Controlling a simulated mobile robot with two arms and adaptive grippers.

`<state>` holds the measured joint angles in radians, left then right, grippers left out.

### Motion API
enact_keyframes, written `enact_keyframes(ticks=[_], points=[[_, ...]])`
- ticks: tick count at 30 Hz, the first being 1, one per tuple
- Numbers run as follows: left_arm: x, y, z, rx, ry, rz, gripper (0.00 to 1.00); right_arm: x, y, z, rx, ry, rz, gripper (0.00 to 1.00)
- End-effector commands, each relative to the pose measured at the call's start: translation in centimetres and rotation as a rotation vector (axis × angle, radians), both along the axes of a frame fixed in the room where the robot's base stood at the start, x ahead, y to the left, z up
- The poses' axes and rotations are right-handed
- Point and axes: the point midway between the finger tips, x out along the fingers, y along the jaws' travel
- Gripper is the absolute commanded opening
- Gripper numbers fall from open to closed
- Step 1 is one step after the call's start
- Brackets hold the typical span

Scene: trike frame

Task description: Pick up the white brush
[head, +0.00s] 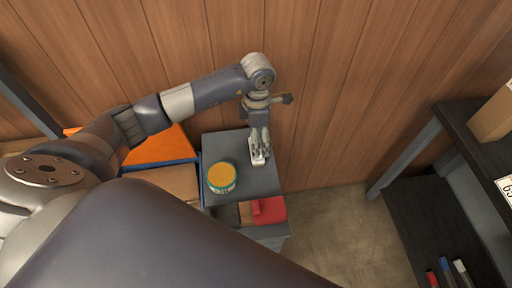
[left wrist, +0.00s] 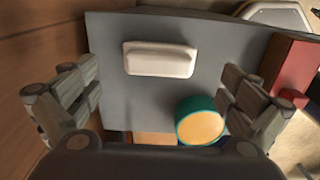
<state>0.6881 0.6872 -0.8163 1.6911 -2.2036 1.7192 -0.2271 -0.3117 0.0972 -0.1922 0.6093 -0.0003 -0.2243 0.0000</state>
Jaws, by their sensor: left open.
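The white brush (head: 257,159) lies on the grey top of a small stand (head: 236,144), near the wooden wall. In the left wrist view the white brush (left wrist: 160,60) is a pale, rounded block lying flat, with clear grey surface around it. My left gripper (head: 260,138) points down over the brush and partly covers it in the head view. In the left wrist view its fingers (left wrist: 158,85) are spread wide, with nothing between them, and the brush lies beyond the tips. My right gripper is not in view.
A round tin (head: 222,176) with a yellow top and teal rim stands close to the brush. A red object (head: 269,209) is at the stand's front edge. An orange-topped box (head: 160,146) is to the left. A dark shelf (head: 436,205) stands right, across open floor.

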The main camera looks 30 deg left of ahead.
Motion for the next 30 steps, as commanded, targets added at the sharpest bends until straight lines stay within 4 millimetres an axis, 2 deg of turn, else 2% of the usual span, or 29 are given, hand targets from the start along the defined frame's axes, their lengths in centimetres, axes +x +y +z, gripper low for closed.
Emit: enact_keyframes(ticks=[4, 8, 12, 18, 25, 26, 30], points=[[-0.2, 0.1, -2.0, -0.002, 0.009, 0.001, 1.0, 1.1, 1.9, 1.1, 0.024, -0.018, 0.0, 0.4], [-0.1, 0.1, -3.9, -0.002, 0.005, 0.001, 1.0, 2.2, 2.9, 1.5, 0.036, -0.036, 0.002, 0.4], [-0.1, 0.2, -4.8, 0.0, 0.004, 0.001, 1.0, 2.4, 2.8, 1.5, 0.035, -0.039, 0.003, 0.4], [0.0, 0.2, -4.8, 0.0, 0.002, 0.001, 1.0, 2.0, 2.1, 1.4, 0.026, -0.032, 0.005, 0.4], [0.0, 0.2, -4.8, 0.0, 0.002, 0.001, 0.48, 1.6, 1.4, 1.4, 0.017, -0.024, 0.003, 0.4], [0.0, 0.2, -4.8, 0.0, 0.002, 0.001, 0.45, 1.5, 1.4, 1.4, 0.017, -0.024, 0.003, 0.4], [0.0, 0.2, -4.8, 0.0, 0.003, 0.001, 0.45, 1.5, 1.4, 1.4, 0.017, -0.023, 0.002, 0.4]])
